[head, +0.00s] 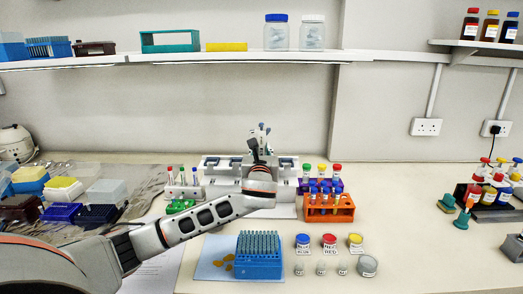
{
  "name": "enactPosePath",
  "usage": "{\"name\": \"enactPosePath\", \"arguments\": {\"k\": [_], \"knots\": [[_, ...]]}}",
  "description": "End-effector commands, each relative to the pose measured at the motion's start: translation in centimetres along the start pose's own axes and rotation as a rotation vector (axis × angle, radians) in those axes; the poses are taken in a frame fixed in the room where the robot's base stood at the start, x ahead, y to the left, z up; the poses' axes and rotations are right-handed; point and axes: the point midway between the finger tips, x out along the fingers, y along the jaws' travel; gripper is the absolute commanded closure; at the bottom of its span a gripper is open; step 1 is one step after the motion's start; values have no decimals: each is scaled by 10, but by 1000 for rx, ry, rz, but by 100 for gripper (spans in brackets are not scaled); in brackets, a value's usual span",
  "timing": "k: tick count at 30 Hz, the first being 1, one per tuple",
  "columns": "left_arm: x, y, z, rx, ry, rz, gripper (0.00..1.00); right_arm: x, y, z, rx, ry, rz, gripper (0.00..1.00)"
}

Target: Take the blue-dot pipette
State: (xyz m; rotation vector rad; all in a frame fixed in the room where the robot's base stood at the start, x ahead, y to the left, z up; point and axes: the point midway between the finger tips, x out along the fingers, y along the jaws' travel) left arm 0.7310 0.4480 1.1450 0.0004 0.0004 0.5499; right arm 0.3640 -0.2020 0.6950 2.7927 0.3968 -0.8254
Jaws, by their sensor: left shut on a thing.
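My left arm reaches from the lower left to a white pipette rack (288,190) at the back of the bench. My left gripper (262,158) is at the rack, seen from behind and largely hidden by its own wrist. It is shut on a pipette (262,132), whose pale grey and bluish top stands upright above the gripper. The pipette's lower part is hidden, and I cannot make out a dot or tell whether it still touches the rack.
An orange tube rack (330,212) stands right of the arm, and a small tube rack (184,192) stands left. A blue tip box (259,266) and several capped jars are in front. A shelf (190,58) runs above.

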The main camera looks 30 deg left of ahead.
Motion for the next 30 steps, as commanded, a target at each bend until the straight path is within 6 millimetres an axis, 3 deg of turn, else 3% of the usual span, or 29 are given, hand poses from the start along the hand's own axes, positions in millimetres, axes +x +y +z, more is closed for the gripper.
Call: {"name": "enactPosePath", "arguments": {"k": [18, 30], "knots": [[0, 0, 26, -1, 0, 0, 100, -18, 3, -25, 1, 0, -1, 60], [0, 0, 43, -1, -1, 1, 100, -16, 3, -24, 1, 1, 0, 60]]}}
